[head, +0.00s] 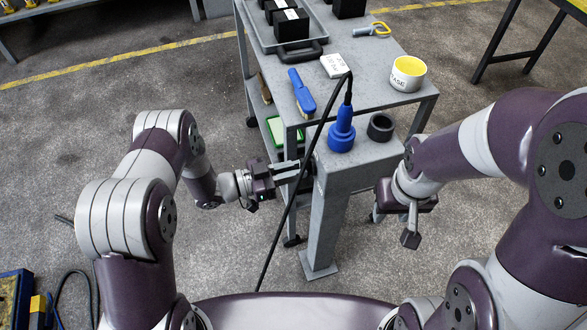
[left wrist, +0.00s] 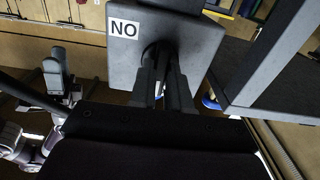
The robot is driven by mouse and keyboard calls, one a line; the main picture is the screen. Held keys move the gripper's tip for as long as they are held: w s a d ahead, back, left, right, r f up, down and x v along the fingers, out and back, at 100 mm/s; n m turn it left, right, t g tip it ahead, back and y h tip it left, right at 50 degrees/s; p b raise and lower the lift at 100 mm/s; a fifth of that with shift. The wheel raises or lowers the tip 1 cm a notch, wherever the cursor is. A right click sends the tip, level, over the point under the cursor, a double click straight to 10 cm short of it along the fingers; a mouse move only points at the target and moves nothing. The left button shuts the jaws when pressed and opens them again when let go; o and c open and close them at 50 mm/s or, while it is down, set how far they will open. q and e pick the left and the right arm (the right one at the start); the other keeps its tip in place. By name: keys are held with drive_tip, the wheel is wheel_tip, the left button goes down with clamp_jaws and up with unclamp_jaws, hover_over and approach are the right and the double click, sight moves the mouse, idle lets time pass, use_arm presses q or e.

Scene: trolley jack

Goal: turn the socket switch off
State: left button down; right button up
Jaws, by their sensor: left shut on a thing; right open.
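A grey post (head: 328,215) with a box-shaped head stands at the front of the trolley. A blue plug (head: 341,135) with a black cable stands upright on top of it, beside a dark ring-shaped socket (head: 380,127). My left gripper (head: 305,172) reaches the post head's left side. In the left wrist view its fingers (left wrist: 164,75) are shut on a dark switch knob (left wrist: 152,52), mostly hidden behind them. A white label (left wrist: 124,29) beside it reads "NO" in this view, possibly "ON" upside down. My right gripper (head: 410,236) is open, right of the post, touching nothing visible.
The trolley top (head: 372,90) holds a blue-handled brush (head: 302,92), a white box (head: 335,66), a yellow-filled tub (head: 407,74) and a tray (head: 283,46) of black blocks. The black cable (head: 292,195) hangs down across the view near my left gripper.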

use_arm(q)
drive_tip(key=c, duration=1.1)
unclamp_jaws()
drive_tip(key=v, duration=1.2)
drive_tip(key=shift+s+a, duration=0.15)
drive_tip(key=shift+a, duration=0.2)
